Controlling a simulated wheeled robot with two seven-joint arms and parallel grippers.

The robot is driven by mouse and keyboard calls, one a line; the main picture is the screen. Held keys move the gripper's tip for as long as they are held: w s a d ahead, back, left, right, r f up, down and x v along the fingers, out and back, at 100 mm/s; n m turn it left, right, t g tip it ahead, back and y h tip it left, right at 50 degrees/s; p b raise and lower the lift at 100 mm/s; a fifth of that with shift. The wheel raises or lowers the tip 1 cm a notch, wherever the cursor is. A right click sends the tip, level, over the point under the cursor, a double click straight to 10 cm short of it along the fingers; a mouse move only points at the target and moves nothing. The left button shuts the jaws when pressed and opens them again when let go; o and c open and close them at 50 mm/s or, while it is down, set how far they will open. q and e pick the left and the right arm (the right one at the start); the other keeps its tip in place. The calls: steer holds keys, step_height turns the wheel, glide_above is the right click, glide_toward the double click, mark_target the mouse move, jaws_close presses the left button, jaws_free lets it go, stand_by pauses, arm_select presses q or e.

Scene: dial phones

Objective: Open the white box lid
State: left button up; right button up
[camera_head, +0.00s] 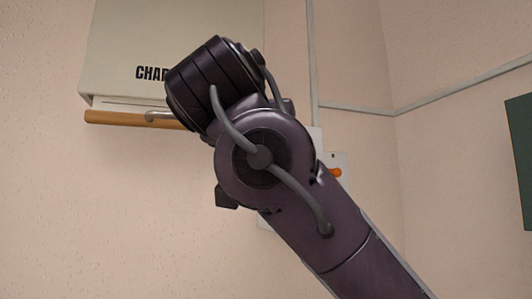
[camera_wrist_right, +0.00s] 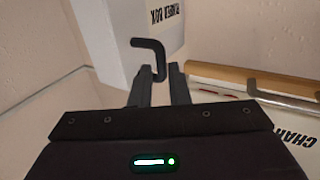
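In the right wrist view a white box (camera_wrist_right: 108,35) with black lettering ending in "BOX" is at the top. A bent black handle (camera_wrist_right: 150,46) stands out in front of it. I cannot make out the lid's edge. My right gripper (camera_wrist_right: 161,72) has its two fingers apart, one on each side of the handle's lower end. A narrow gap shows between them, and I cannot tell if either finger touches the handle. In the head view my right arm hides its fingers and the handle. My left gripper is in neither view.
A larger white case (camera_head: 130,40) marked "CHA..." hangs on the wall at upper left, with a wooden bar (camera_head: 130,119) and metal handle below it. An orange knob (camera_head: 335,172) shows beside my arm. A dark green board (camera_head: 521,160) is at far right.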

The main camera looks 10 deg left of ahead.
steer(key=s+b, duration=0.1)
steer(key=s, duration=0.3)
steer(key=shift+s+a, duration=0.15)
stand_by(0.4)
